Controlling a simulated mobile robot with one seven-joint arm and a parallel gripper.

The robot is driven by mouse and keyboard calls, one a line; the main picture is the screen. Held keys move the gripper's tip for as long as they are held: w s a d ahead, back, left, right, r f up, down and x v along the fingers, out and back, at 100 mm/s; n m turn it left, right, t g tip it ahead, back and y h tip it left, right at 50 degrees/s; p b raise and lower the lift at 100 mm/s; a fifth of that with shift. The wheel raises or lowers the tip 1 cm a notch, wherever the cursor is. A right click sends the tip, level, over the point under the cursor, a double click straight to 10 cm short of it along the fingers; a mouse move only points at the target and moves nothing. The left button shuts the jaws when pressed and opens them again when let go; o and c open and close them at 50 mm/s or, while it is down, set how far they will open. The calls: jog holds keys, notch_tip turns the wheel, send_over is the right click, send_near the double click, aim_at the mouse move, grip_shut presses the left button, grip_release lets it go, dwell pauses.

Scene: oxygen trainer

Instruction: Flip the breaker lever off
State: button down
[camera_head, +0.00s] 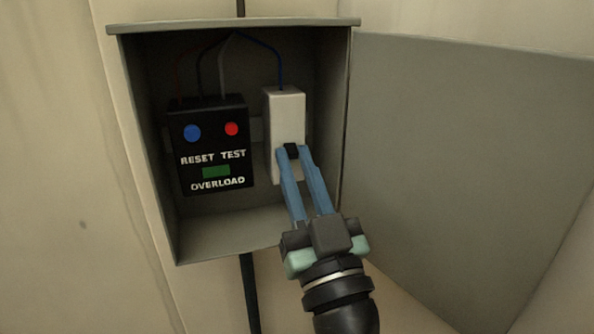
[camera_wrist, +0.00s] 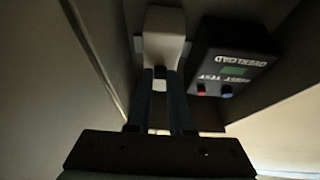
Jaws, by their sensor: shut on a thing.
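The breaker is a white upright block (camera_head: 286,105) on the right inside the open grey box. Its small black lever (camera_head: 291,151) shows on the front, between the tips of my gripper (camera_head: 293,153). The two blue fingers reach up from below and are shut on the lever. In the wrist view the white breaker (camera_wrist: 164,35) is at the top centre, with my gripper (camera_wrist: 166,72) against it.
A black overload unit (camera_head: 212,172) with a blue and a red button sits left of the breaker. Thin wires run to both from above. The box's side walls (camera_head: 140,130) stand close around. The grey door (camera_head: 460,170) hangs open to the right.

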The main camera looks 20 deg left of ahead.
jog(key=c, duration=0.8)
grip_release()
jog(key=b+v, duration=0.2)
jog(key=v, duration=1.1)
